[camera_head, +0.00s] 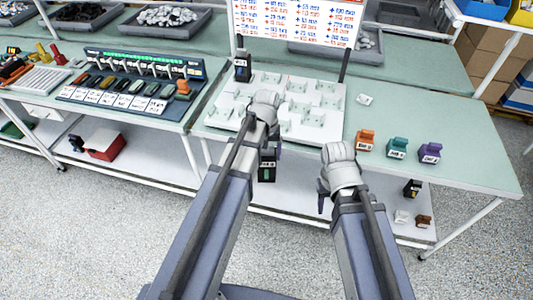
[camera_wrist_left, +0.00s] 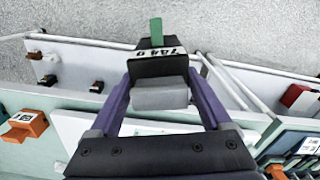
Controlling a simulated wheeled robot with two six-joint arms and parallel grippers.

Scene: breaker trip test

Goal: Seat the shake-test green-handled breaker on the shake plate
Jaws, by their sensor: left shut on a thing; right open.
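My left gripper (camera_head: 267,138) is shut on a black breaker (camera_head: 267,168) with a green handle and a white label. The breaker hangs in front of the white plate (camera_head: 219,116), past the bench's front edge. In the left wrist view the breaker (camera_wrist_left: 158,66) sits between the purple fingers, its green handle (camera_wrist_left: 156,31) pointing away. The white plate carries several pale raised seats. A dark breaker (camera_head: 242,66) stands at its back left. My right gripper (camera_head: 323,203) is open and empty, in front of the bench. Its jaws are partly hidden by the wrist.
Orange (camera_head: 366,141), teal (camera_head: 397,148) and purple (camera_head: 430,153) breakers stand on the bench right of the plate. A small white piece (camera_head: 365,99) lies nearer it. A breaker rack (camera_head: 135,85) is on the left. A lower shelf (camera_head: 300,213) holds several small parts.

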